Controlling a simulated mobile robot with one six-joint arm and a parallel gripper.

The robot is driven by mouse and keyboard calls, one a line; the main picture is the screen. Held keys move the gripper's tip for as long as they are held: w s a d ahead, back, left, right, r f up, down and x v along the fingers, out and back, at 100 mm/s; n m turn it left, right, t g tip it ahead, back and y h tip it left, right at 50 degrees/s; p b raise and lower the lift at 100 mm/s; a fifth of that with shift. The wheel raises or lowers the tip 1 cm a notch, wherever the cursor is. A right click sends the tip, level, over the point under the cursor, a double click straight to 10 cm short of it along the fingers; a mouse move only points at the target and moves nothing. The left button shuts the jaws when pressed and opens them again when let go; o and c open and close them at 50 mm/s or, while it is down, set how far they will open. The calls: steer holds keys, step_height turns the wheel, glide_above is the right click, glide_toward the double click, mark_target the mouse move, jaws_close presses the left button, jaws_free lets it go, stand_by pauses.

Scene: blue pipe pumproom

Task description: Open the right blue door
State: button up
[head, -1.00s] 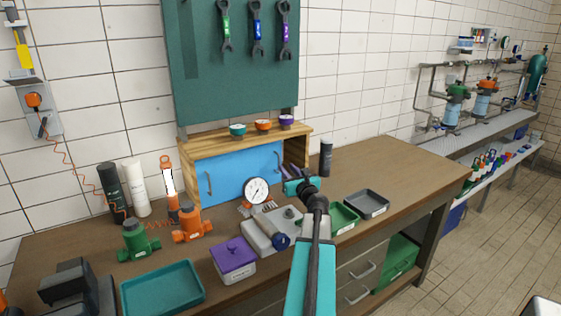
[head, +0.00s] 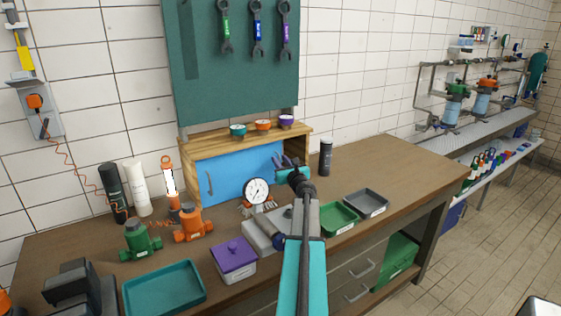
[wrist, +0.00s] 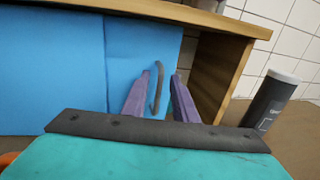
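The blue cabinet's right blue door (wrist: 140,45) fills the upper middle of the wrist view. It also shows in the head view (head: 262,165), partly behind my gripper. Its grey upright bar handle (wrist: 156,92) is near the door's right edge. My gripper (wrist: 160,76) has two purple fingers, set apart, one to each side of the handle. I see space between the fingers and the handle, so the gripper is open. How deep the fingertips reach around the handle is hard to tell. In the head view the gripper (head: 284,161) hides the handle.
The left blue door (head: 213,180) has its own handle. A pressure gauge (head: 257,190) stands before the cabinet. A dark cylinder (head: 325,157) stands right of it. Green (head: 338,219) and grey (head: 366,202) trays lie on the bench. Small coloured cups (head: 263,125) sit on top.

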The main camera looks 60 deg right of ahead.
steer(key=shift+w, duration=0.1)
jaws_close()
steer(key=shift+d, duration=0.1)
stand_by(1.4)
